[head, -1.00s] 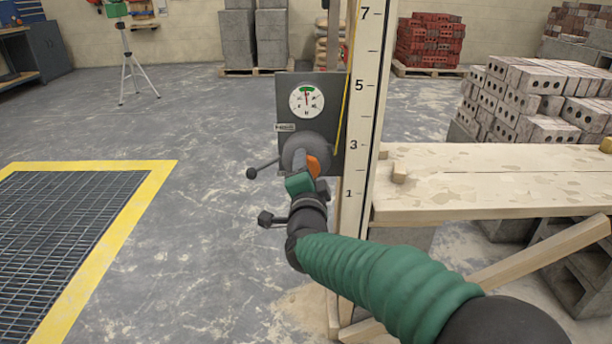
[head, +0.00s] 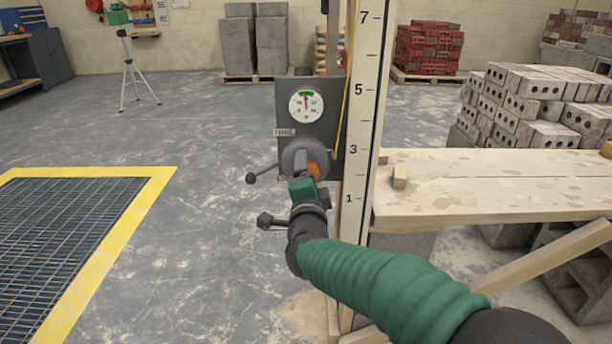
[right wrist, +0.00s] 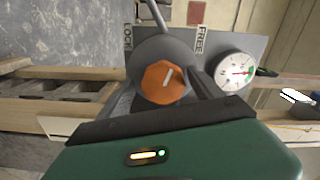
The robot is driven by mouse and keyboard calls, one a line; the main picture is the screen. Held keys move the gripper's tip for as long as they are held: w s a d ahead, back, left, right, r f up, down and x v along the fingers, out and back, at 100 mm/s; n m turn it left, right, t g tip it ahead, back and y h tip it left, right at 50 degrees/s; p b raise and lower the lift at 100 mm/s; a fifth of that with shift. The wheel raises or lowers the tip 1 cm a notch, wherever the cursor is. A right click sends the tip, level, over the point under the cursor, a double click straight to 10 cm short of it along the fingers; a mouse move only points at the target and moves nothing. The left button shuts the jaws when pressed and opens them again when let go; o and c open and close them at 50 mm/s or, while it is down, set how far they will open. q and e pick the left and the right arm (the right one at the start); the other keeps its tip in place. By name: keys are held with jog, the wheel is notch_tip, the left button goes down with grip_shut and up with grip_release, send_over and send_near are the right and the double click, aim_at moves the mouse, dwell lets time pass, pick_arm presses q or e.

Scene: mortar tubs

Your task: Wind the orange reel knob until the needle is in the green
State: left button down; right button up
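The orange reel knob (head: 314,168) sits on the grey round reel (head: 296,152) on the post's metal plate. In the right wrist view the knob (right wrist: 164,82) faces me, with a pale mark on it. The gauge (head: 306,105) is above it; its needle points up toward the green band. The gauge also shows in the right wrist view (right wrist: 236,71), its needle pointing toward the green. My right gripper (head: 304,184) is at the knob; in the wrist view its dark fingers appear spread on either side, with small gaps. My left gripper is out of view.
A lever with a black ball (head: 251,178) sticks out left of the reel. LOCK (right wrist: 128,38) and FREE (right wrist: 200,40) labels mark the plate. A numbered board (head: 366,130) and plank bench (head: 490,190) stand right.

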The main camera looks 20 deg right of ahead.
jog(key=shift+r, duration=0.1)
jog(key=p+v, duration=0.5)
jog(key=v, duration=1.1)
jog(key=shift+s+a+p, duration=0.15)
jog(key=shift+s+p, duration=0.2)
jog(key=w+d+n+p, duration=0.4)
jog(key=w+n+p, duration=1.1)
jog(key=n+p, duration=0.1)
jog(key=shift+n+p, duration=0.3)
jog(key=shift+p, duration=0.1)
